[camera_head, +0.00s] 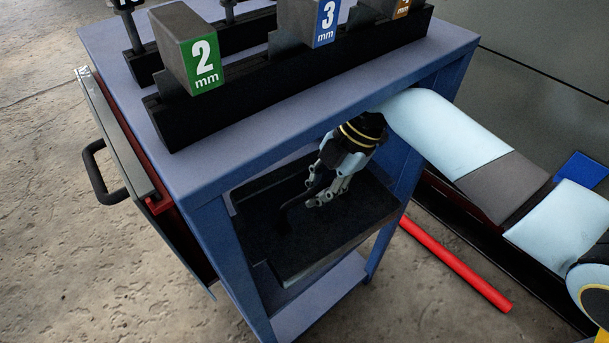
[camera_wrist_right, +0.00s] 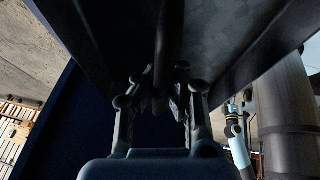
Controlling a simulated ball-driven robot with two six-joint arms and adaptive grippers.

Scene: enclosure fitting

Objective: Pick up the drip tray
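The drip tray (camera_head: 360,218) is a dark, shallow tray inside the blue trolley, below its top. A dark curved handle (camera_head: 291,208) rises from it. My right gripper (camera_head: 317,196) reaches in from the right under the trolley top and is at this handle. In the right wrist view the handle bar (camera_wrist_right: 168,45) runs between the two fingers of the right gripper (camera_wrist_right: 163,92), which are close against it on both sides. The exact contact is dark there. I cannot tell whether the tray touches its support. My left gripper is not in view.
The blue trolley top (camera_head: 420,63) carries a black rack with blocks marked 2 mm (camera_head: 185,50) and 3 mm (camera_head: 312,20). A trolley leg (camera_head: 399,190) stands close to my right arm. A red bar (camera_head: 455,263) lies at right.

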